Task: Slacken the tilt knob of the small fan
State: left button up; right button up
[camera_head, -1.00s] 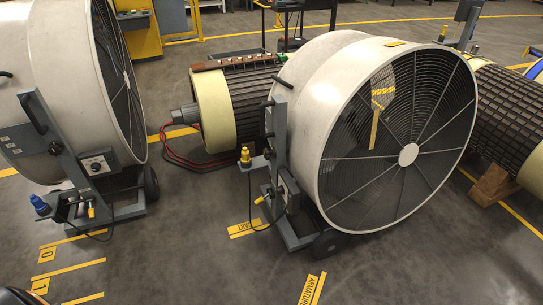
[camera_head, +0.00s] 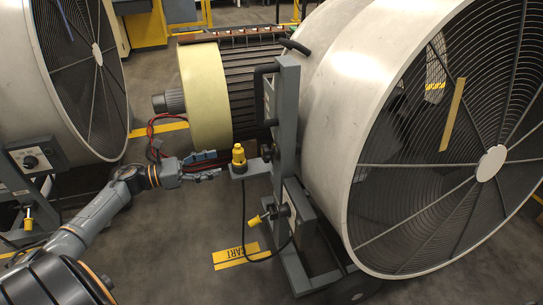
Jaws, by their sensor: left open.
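Two drum fans stand here; I cannot tell for certain which one the task calls small. The right fan (camera_head: 330,90) has a grey upright post with a small dark knob (camera_head: 266,152) on its side, which looks like its tilt knob. A yellow plug-like piece (camera_head: 238,156) stands upright on a bracket beside the post. My left gripper (camera_head: 218,164) is open and empty, just left of that bracket, its fingers pointing right towards the post. It appears apart from the yellow piece and the knob. My right gripper is not in view.
The left fan (camera_head: 45,70) has a control box with a dial (camera_head: 30,161). A yellow-handled lever (camera_head: 262,217) and a hanging cable are low on the right fan's stand. A ribbed rotor with a cream band (camera_head: 205,95) lies behind. Floor in front is clear around a yellow label (camera_head: 236,256).

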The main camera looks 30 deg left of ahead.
aim_at(262, 153)
pick_arm(q)
jog(key=shift+m, duration=0.4)
jog(key=b+x, duration=0.1)
jog(key=x, duration=0.6)
jog(key=b+x, duration=0.2)
jog(key=x, duration=0.5)
jog(key=shift+s+d+r, duration=0.1)
jog(key=shift+d+r, duration=0.1)
jog(key=c, duration=1.2)
